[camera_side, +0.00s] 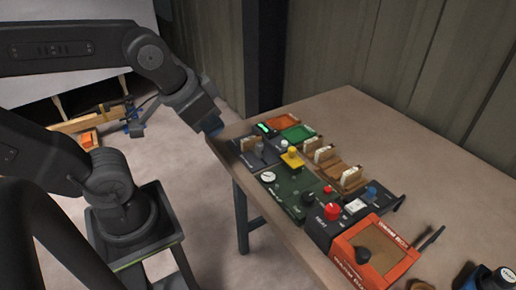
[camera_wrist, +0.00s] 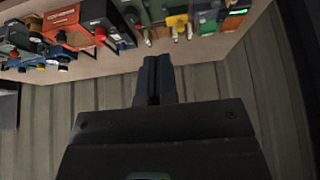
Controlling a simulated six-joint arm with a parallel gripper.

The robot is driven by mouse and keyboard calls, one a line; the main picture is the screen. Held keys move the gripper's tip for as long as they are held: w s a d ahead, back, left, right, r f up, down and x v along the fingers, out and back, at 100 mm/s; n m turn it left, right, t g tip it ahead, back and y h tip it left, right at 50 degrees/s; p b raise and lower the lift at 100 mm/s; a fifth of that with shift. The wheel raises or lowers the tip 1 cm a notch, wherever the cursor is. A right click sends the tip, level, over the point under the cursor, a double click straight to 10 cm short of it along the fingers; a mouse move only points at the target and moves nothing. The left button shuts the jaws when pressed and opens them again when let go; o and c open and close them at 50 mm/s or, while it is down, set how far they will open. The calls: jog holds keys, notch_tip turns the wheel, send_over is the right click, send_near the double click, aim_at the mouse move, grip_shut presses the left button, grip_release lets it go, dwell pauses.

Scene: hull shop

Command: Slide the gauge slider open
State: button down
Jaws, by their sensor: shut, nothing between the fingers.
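A row of panels stands on the table. A dark panel (camera_side: 247,158) at its near left end carries a small grey block (camera_side: 259,147), which may be the gauge slider; its label is too small to read. A white round dial (camera_side: 268,177) sits on the green panel (camera_side: 284,196) in front of it. My gripper (camera_side: 212,127) is shut and empty, beside the table's left edge, left of the panels and apart from them. In the wrist view its closed fingers (camera_wrist: 153,78) point toward the panels at the top. Whether the slider is open cannot be told.
A yellow knob (camera_side: 291,157), a red button (camera_side: 332,210) and an orange box (camera_side: 375,255) crowd the panels. The table's far right (camera_side: 430,165) is clear. A corrugated wall (camera_side: 410,60) rises behind.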

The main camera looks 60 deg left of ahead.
jog(key=c, duration=1.8)
grip_release()
jog(key=shift+o, duration=0.6)
jog(key=shift+w+a, duration=0.1)
jog(key=shift+w, duration=0.05)
jog(key=o, duration=0.7)
jog(key=w+a+m+g, duration=0.1)
jog(key=w, duration=0.2)
jog(key=w+a+m+g, duration=0.1)
jog(key=w+a+m, duration=0.1)
jog(key=w, duration=0.1)
jog(key=w+a+f+m, duration=0.1)
jog(key=w+a, duration=0.1)
jog(key=w, duration=0.2)
jog(key=shift+g, duration=0.4)
jog(key=shift+o, duration=0.2)
jog(key=m+g, duration=0.3)
jog(key=m, duration=0.2)
send_over(260, 143)
notch_tip(260, 143, down, 8)
notch_tip(260, 143, down, 13)
jog(key=shift+s+d, duration=0.15)
grip_shut()
